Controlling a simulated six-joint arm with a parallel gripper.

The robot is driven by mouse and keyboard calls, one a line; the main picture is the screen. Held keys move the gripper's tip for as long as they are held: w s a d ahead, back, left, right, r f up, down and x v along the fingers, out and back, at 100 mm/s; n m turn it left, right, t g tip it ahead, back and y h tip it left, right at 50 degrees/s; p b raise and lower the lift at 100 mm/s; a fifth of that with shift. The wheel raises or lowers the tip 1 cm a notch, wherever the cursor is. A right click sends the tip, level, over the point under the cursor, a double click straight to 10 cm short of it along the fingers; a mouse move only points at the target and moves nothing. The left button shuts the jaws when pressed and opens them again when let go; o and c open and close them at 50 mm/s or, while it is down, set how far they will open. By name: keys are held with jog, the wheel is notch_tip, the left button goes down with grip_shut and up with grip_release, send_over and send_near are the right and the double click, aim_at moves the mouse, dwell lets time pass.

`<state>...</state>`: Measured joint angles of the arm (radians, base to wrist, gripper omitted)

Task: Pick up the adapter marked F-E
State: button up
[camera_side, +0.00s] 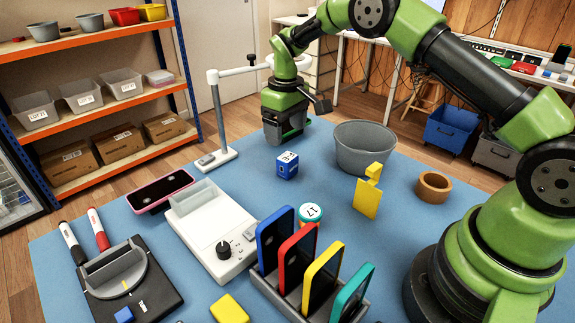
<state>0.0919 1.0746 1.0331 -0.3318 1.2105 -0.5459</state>
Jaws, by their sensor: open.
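A small blue block (287,170) with white labels sits on the blue table mat; its lettering is too small to read, so I cannot confirm the F-E mark. It looks like the adapter. My gripper (286,139) points down over the mat, just behind and above the blue block in this view. The gripper is open, and I see nothing held in it. The gap between its fingers is mostly hidden by its dark body.
A grey bucket (365,148) stands right of the gripper, near a yellow piece (367,199) and brown ring (433,187). A stand (217,120) rises at left. A white device (207,227) and a rack of upright phones (263,283) are in front.

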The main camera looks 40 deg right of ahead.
aim_at(287, 157)
notch_tip(287, 157, down, 10)
jog(key=shift+s+d+f, duration=0.1)
jog(key=shift+s, duration=0.05)
jog(key=c, duration=1)
